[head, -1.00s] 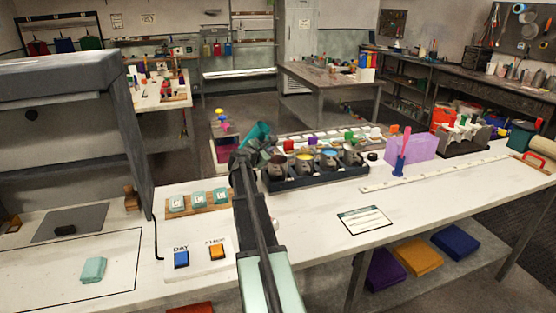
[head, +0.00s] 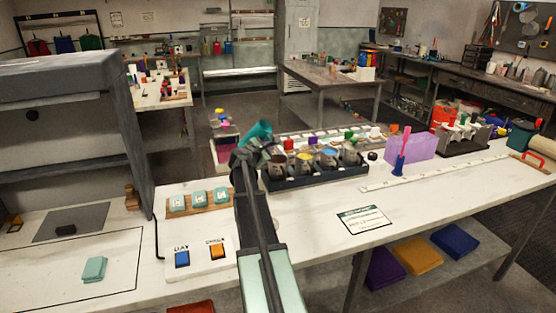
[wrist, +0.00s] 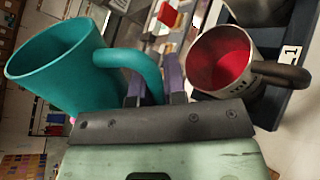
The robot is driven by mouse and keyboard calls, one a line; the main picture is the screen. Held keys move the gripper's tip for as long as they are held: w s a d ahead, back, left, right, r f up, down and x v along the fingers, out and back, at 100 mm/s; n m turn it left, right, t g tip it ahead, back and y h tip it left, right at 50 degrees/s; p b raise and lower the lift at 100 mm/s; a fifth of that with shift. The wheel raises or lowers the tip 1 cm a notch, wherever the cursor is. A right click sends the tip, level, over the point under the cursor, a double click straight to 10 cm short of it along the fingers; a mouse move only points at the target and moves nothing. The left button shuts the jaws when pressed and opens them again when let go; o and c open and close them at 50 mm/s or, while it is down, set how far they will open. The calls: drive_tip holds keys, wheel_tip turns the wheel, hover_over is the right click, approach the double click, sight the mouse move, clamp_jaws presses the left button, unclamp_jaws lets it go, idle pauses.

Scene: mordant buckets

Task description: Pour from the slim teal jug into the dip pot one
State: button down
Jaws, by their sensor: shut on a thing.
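The slim teal jug (head: 258,132) is held off the table, tilted, at the left end of the pot rack. In the wrist view the jug (wrist: 62,72) is at the left, its mouth facing up and left. My gripper (wrist: 155,90) is shut on its handle; in the head view my gripper (head: 250,153) partly hides the jug. Dip pot one (wrist: 222,60), with a red inside and a dark handle, is right of the jug beside a "1" label. It is the leftmost pot (head: 278,162) in the head view. No stream shows; the jug's contents are hidden.
The dark rack (head: 320,178) holds several pots in a row. Behind it lies a tray with small coloured items. A purple block (head: 408,147) and a blue holder (head: 399,167) stand to the right. The table front around the white card (head: 363,219) is clear.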

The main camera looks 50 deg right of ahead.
drive_tip(key=shift+r+m, duration=0.1)
drive_tip(key=shift+m, duration=0.2)
idle(0.4)
drive_tip(key=shift+w+a+f+m+t+y, duration=0.3)
drive_tip(key=shift+w+f+m+t, duration=0.15)
drive_tip(key=shift+f+m, duration=0.2)
idle(0.7)
drive_tip(key=shift+w+a+r+m+t, duration=0.1)
drive_tip(key=shift+w+r+m+t, duration=0.25)
drive_tip(key=shift+m, duration=0.3)
idle(1.1)
drive_tip(key=shift+w+a+f+m+t+y, duration=0.1)
drive_tip(key=shift+w+f+m+t+y, duration=0.2)
drive_tip(key=shift+w+f+m, duration=0.25)
idle(1.9)
drive_tip(key=shift+s+r+m, duration=0.3)
drive_tip(key=shift+r+m, duration=0.05)
drive_tip(key=shift+m, duration=0.1)
idle(1.2)
